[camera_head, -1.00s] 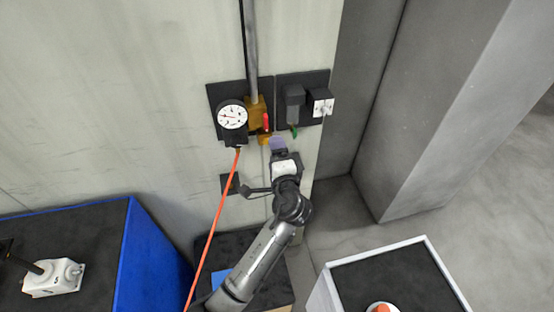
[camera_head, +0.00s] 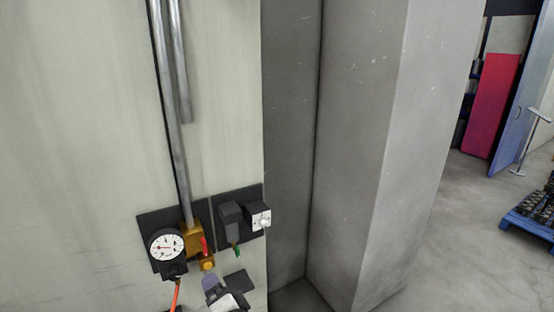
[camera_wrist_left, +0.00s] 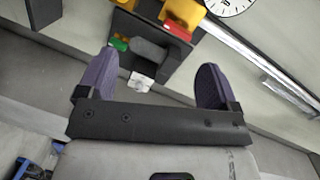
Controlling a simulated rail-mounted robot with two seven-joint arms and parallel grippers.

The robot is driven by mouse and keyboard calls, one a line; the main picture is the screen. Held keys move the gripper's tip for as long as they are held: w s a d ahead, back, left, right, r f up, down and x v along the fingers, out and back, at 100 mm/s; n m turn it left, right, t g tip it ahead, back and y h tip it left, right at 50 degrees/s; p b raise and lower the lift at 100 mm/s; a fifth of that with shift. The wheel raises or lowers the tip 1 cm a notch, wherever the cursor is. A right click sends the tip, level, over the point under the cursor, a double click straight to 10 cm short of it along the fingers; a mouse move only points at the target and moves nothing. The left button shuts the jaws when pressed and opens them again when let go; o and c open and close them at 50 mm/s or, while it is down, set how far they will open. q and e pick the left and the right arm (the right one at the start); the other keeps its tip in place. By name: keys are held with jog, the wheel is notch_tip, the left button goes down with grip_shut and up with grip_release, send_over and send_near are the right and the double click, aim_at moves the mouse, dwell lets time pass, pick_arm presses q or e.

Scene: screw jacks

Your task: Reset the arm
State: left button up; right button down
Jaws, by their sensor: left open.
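My left gripper (camera_head: 212,286) shows at the bottom of the head view, just below the wall fittings, and most of its arm is out of frame. In the left wrist view its two purple fingers (camera_wrist_left: 157,82) are spread apart with nothing between them. The brass valve with a red lever (camera_head: 204,246) is on the wall just above the gripper, and a dial gauge (camera_head: 166,246) is left of it. A black device with a green tip (camera_head: 231,222) and a white switch box (camera_head: 258,217) are on the panel to the right. My right gripper is not in view.
A grey pipe (camera_head: 172,120) runs up the wall from the valve. An orange hose (camera_head: 175,296) hangs below the gauge. A concrete pillar (camera_head: 370,150) stands to the right. Beyond it are open floor, a red panel (camera_head: 490,105) and a blue pallet (camera_head: 532,224).

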pick_arm(q)
jog(key=s+r+n+g+h+p, duration=0.1)
jog(key=s+r+n+g+h, duration=0.15)
jog(key=s+n+h, duration=0.55)
jog(key=s+a+f+g+p, duration=0.2)
jog(key=s+f, duration=0.3)
jog(key=s, duration=0.6)
jog(key=s+a+f+m+g+p, duration=0.1)
jog(key=s+f, duration=0.4)
jog(key=s, duration=0.6)
jog(key=s+a+f+g+h+p, duration=0.1)
jog(key=s+a+f+g+p, duration=0.2)
jog(key=s, duration=0.8)
notch_tip(320, 180, down, 3)
jog(key=shift+s+r+m+g, duration=0.2)
jog(key=shift+m+g, duration=0.2)
jog(key=shift+g, duration=0.45)
jog(key=shift+a, duration=0.1)
